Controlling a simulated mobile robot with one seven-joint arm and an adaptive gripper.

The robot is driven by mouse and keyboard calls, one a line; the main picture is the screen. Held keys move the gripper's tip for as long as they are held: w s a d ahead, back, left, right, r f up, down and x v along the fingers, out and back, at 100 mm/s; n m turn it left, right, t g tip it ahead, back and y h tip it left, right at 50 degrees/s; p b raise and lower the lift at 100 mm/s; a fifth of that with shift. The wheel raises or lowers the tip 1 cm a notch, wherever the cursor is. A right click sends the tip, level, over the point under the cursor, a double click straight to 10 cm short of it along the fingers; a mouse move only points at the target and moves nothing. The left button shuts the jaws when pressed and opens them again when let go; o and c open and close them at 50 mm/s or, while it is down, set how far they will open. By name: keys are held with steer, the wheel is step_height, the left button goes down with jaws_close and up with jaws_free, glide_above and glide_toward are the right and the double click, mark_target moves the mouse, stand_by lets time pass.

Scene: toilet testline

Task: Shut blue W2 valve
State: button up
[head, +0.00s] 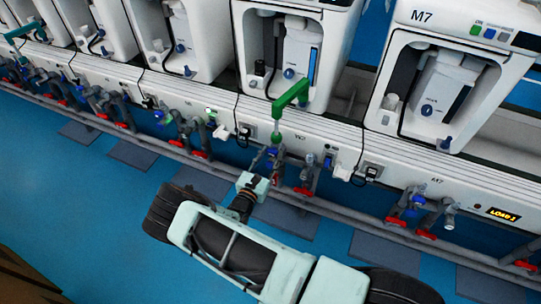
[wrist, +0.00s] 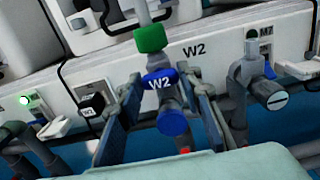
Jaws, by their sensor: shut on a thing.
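Neighbouring pipes with red handles (head: 304,191) and blue valves (head: 411,198) stand close on both sides. White toilet test stations (head: 425,90) line the bench above. A grey rail (head: 350,217) runs low along the front. The blue floor (head: 90,225) is open at left.

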steer(key=o, duration=1.2)
steer(key=shift+c, duration=0.2)
steer(key=v, duration=1.2)
